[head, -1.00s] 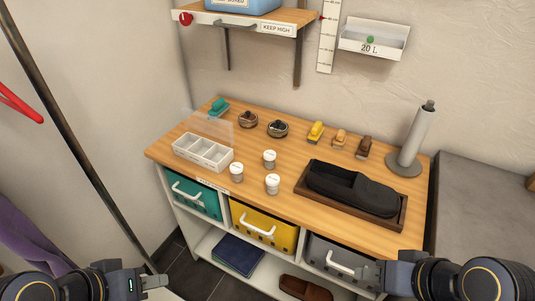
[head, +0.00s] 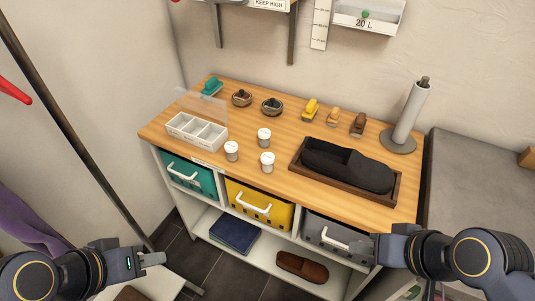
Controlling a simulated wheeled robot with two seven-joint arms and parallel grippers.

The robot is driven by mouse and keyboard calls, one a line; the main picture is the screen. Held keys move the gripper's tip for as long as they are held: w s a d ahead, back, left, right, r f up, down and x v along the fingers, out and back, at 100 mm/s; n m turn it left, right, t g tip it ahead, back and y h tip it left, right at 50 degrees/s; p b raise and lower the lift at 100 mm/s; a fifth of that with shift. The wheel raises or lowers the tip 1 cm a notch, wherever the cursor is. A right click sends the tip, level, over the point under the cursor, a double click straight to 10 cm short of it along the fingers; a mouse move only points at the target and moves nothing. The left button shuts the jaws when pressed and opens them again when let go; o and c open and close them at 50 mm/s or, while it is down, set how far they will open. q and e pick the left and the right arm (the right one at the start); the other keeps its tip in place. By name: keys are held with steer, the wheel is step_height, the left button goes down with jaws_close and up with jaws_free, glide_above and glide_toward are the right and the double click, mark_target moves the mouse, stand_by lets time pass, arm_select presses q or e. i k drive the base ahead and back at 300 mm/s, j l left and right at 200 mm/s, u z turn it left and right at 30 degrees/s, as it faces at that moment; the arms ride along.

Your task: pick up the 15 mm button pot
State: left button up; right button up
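Three small white-lidded pots stand upright on the wooden bench top: a left pot (head: 231,151), a back pot (head: 264,137) and a front pot (head: 267,162). Their lid markings are too small to read, so I cannot tell which is the 15 mm button pot. My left gripper (head: 158,259) is at the lower left, in front of and below the bench, well apart from the pots. My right gripper (head: 365,247) is at the lower right, in front of the grey drawer. Neither visibly holds anything; their finger gaps are not clear.
A clear-lidded white compartment box (head: 196,133) stands left of the pots. A tray (head: 345,190) with a dark shoe (head: 350,165) lies to their right. Brushes (head: 311,110) and round tins (head: 272,107) stand behind. Teal, yellow (head: 259,204) and grey drawers sit below the bench top.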

mark_target(264, 135)
steer(key=l+u, duration=0.15)
steer(key=u, duration=0.25)
steer(key=i+l+u, duration=0.1)
steer(key=u, duration=0.35)
steer(key=l+u, duration=0.4)
steer(key=j, duration=0.1)
